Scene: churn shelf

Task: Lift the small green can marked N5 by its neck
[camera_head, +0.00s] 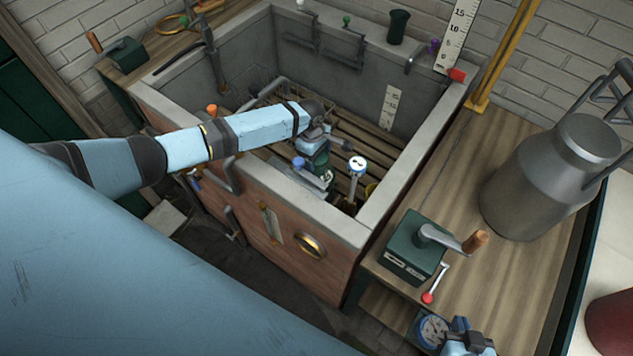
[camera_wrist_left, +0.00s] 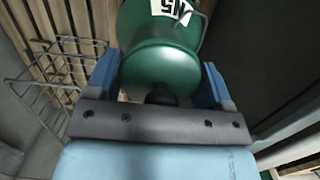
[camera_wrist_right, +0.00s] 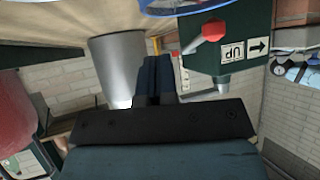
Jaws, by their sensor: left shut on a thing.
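The small green can marked N5 (camera_wrist_left: 163,62) is at the top middle of the left wrist view, with its white label partly cut off. In the head view the can (camera_head: 320,161) is down inside the stone trough, partly covered by my arm. My left gripper (camera_wrist_left: 158,82) is shut on the can, one blue finger on each side of its narrowing top end. I cannot tell whether the can's base touches the slats. My right gripper (camera_wrist_right: 155,78) is outside the trough, its two fingers together and empty.
The trough (camera_head: 298,213) has raised walls around a slatted floor (camera_head: 362,136) and a wire rack (camera_wrist_left: 45,85). A green crank box (camera_head: 410,247) and a large grey churn (camera_head: 540,180) stand on the right bench.

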